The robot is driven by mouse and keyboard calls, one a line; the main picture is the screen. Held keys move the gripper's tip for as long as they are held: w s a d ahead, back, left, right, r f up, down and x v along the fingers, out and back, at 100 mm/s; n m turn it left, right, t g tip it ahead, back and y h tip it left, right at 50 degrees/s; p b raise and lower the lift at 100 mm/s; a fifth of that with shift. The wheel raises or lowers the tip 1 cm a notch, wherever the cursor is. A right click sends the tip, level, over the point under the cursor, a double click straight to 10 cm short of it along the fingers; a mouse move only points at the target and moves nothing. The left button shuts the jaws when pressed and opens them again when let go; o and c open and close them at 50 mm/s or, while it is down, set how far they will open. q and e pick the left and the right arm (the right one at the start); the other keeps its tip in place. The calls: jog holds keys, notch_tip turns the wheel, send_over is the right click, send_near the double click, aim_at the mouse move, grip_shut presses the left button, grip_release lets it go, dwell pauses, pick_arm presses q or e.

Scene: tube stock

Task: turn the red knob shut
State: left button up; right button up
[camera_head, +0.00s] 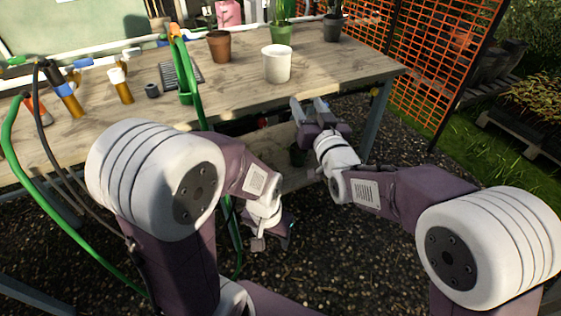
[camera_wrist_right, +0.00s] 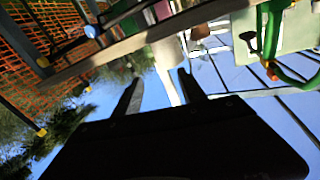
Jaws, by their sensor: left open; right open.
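I cannot clearly make out the red knob. A small reddish spot (camera_head: 262,122) shows under the table's front edge in the head view, too small to identify. In the right wrist view an orange-red piece (camera_wrist_right: 272,71) sits on a green pipe. My right gripper (camera_head: 309,106) is open and empty, at the table's front edge; its two fingers also show in the right wrist view (camera_wrist_right: 160,82), spread apart with a blurred pale shape beyond them. My left gripper (camera_head: 272,238) hangs low in front of the table, open, pointing down, over the dark gravel.
The wooden table (camera_head: 235,97) carries a white pot (camera_head: 277,66), a brown pot (camera_head: 219,47), a black tray (camera_head: 182,75) and amber tubes (camera_head: 121,87). A green hose (camera_head: 189,72) loops over its front edge. An orange mesh fence (camera_head: 430,60) stands right.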

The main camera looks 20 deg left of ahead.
pick_arm(q)
notch_tip(320, 180, down, 9)
jog(key=b, duration=0.5)
pick_arm(e)
jog(key=n+g+y, duration=0.2)
send_near(263, 124)
jog(key=p+x, duration=0.3)
jog(key=x, duration=0.4)
jog(key=shift+w+a+r+p, duration=0.15)
jog(key=shift+a+p, duration=0.05)
jog(key=shift+p, duration=0.2)
jog(key=shift+w+a, duration=0.4)
pick_arm(q)
notch_tip(263, 124, up, 4)
jog(key=shift+r, duration=0.15)
pick_arm(e)
jog(key=shift+c, duration=0.3)
grip_shut()
